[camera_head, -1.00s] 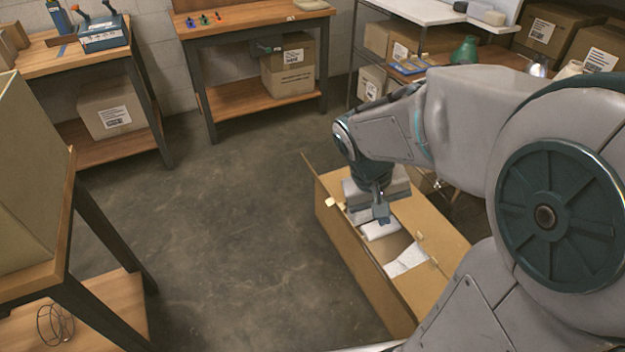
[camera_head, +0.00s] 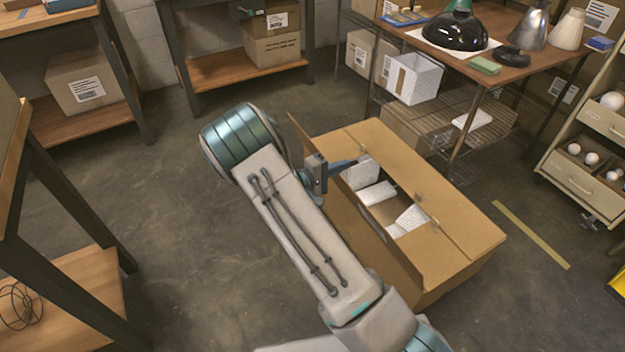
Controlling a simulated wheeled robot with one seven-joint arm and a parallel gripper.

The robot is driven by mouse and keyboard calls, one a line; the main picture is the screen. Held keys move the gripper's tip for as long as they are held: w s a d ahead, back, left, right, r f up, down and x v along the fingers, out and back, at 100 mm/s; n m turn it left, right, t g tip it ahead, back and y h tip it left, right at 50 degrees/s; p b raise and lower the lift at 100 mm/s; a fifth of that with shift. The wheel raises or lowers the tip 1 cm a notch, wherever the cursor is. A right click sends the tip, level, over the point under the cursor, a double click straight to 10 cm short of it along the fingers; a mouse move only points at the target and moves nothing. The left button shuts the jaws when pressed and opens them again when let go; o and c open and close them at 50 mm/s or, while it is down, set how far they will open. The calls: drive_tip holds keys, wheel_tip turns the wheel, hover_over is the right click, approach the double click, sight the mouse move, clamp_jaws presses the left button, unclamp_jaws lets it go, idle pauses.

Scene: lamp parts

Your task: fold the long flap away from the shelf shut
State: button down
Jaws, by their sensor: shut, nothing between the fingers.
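A large open cardboard box (camera_head: 458,272) stands on the floor. Its long flap away from the shelf (camera_head: 375,243) stands raised along the left side of the opening. The long flap on the shelf side (camera_head: 425,172) lies flat over the right part of the top. White packing pieces (camera_head: 377,193) show through the gap between them. My gripper (camera_head: 350,163) is shut and empty, at the far part of the opening, with its fingers pointing right. My wrist overlaps the raised flap in the picture; I cannot tell whether they touch. My forearm hides part of the flap's outer side.
A wire shelf (camera_head: 480,118) and a table with lamp parts (camera_head: 470,62) stand behind and right of the box. A drawer unit (camera_head: 590,150) is at far right. Workbenches (camera_head: 60,190) stand left. The floor left of my arm is clear.

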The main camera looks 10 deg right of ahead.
drive_tip(key=w+a+f+n+t+y+b, duration=0.35)
drive_tip(key=a+f+n+t, duration=0.2)
drive_tip(key=f, duration=0.55)
drive_tip(key=w+a+f+n+t+y+b, duration=0.3)
drive_tip(key=a+f+n+t+y, duration=0.15)
drive_tip(key=a+f+t, duration=0.4)
drive_tip(key=w+d+r+g+b, duration=0.1)
drive_tip(key=w+d+b, duration=0.3)
drive_tip(key=w+d, duration=0.5)
drive_tip(key=shift+w+r, duration=0.55)
drive_tip(key=shift+w+d, duration=0.1)
drive_tip(key=shift+d, duration=0.05)
